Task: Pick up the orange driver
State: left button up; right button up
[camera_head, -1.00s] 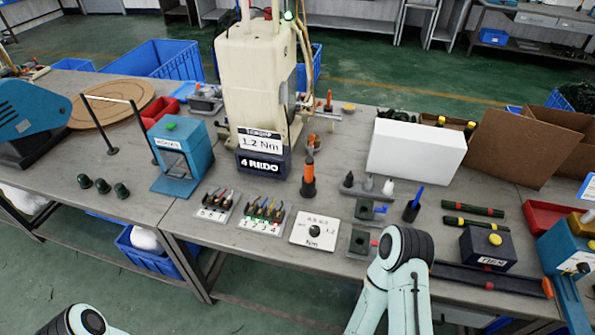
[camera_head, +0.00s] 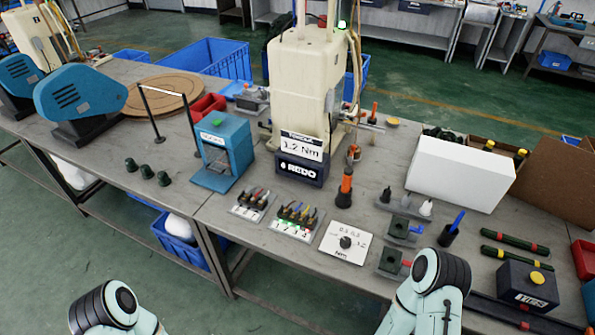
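The orange driver (camera_head: 345,188) stands upright on the grey workbench, just right of the cream machine's dark base. Its body is orange with a black lower part. A thin tool line seems to rise above it, but the join is too small to tell. Nothing of mine touches it. Only rounded, pale-green links of my two arms show at the bottom edge, one at the left and one right of centre. Neither gripper is in view.
The cream torque machine (camera_head: 305,95) stands behind the driver. In front lie a white dial plate (camera_head: 334,250) and a numbered tray (camera_head: 297,222). Small grey fixtures (camera_head: 400,229) and a white box (camera_head: 458,172) are to the right. A blue press (camera_head: 222,150) is to the left.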

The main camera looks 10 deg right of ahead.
aim_at(348, 172)
jog(key=i+j+z, duration=0.2)
jog(key=z, duration=0.15)
jog(key=i+j+z, duration=0.15)
jog(key=j+z, duration=0.2)
jog(key=i+j+z, duration=0.15)
jog(key=j+z, duration=0.2)
